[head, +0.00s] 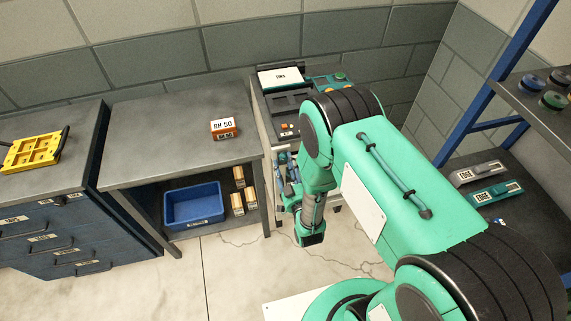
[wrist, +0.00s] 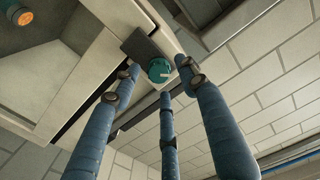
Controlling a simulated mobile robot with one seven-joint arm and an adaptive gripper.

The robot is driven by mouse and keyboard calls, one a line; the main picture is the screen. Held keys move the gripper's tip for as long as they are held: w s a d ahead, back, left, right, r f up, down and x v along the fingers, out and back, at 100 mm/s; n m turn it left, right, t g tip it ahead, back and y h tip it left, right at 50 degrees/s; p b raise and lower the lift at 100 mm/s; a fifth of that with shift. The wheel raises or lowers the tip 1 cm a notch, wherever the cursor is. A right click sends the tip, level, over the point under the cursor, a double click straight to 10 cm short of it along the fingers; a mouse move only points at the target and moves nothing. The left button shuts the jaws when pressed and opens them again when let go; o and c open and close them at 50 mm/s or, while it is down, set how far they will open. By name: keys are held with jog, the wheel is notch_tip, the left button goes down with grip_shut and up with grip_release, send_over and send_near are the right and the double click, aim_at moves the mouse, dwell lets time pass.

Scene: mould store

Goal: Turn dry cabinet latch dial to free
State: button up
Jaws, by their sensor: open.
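The teal latch dial (wrist: 158,70) shows in the wrist view, on a dark plate (wrist: 141,45) fixed to a pale frame. A short light mark shows on its face; I cannot read its setting. I cannot tell whether any tip touches the dial. In the head view my arm hides much of the area in front of the back unit, and the dial cannot be made out there.
An orange lamp (wrist: 22,17) glows at upper left in the wrist view. In the head view, a grey bench (head: 165,125) holds an orange labelled block (head: 224,128), with a blue bin (head: 193,205) below. A blue-framed shelf (head: 510,95) stands right. Floor at front left is clear.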

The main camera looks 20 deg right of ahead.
jog(key=shift+w, duration=0.4)
grip_shut()
